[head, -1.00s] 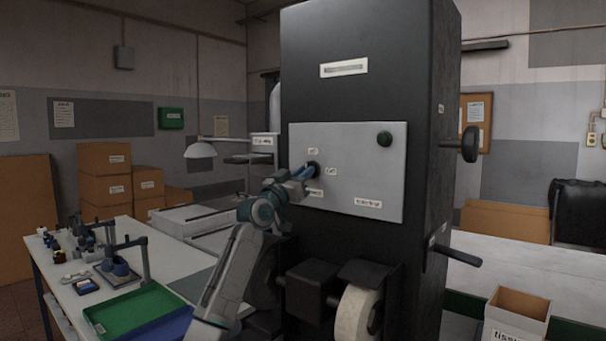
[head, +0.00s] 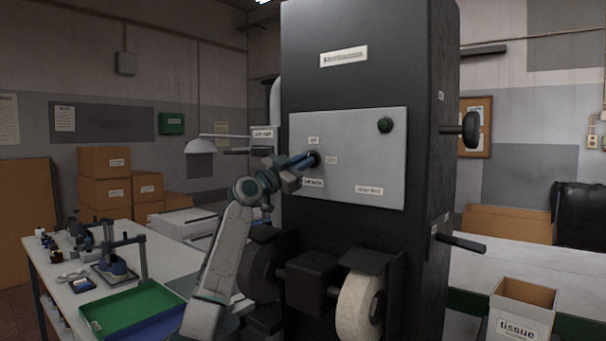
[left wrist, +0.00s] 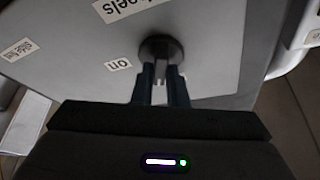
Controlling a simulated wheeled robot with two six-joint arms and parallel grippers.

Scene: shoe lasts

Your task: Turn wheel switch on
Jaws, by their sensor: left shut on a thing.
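The wheel switch (head: 314,158) is a dark round knob on the grey panel (head: 365,150) of the tall black machine (head: 385,60). My left gripper (head: 308,162) is shut on it, reaching in from the left. In the left wrist view the round dark base of the switch (left wrist: 161,47) shows between the blue fingers of the gripper (left wrist: 161,78), with a light lever or pointer in the grip. A label reading "on" (left wrist: 118,65) lies beside the switch and a label ending in "eels" is above it. My right gripper is not in view.
Below the panel are grinding wheels, one pale (head: 358,306). A table (head: 75,265) with a green tray (head: 125,308) stands left. A tissue box (head: 520,308) is at lower right.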

